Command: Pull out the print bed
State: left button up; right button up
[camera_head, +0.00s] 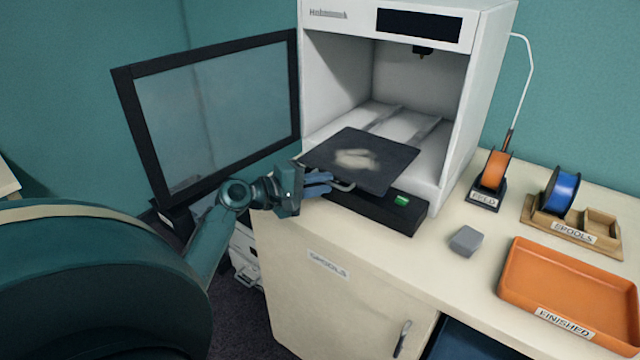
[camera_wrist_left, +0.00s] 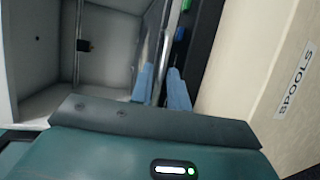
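A pale loop handle (camera_head: 344,186) shows at the bed's front edge. My left gripper (camera_head: 325,183) is at the left end of this handle. My right gripper is not in view.
The printer's framed door (camera_head: 218,115) stands open at the left. A grey block (camera_head: 466,241), an orange tray (camera_head: 512,284), a spool holder (camera_head: 530,222) and a feed spool (camera_head: 495,170) are on the counter. A cabinet (camera_head: 320,300) is below. The counter in front of the printer is mostly clear.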

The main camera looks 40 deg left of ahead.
pick_arm(q)
jog(key=shift+s, duration=0.1)
jog(key=b+v, duration=0.2)
jog(key=v, duration=1.1)
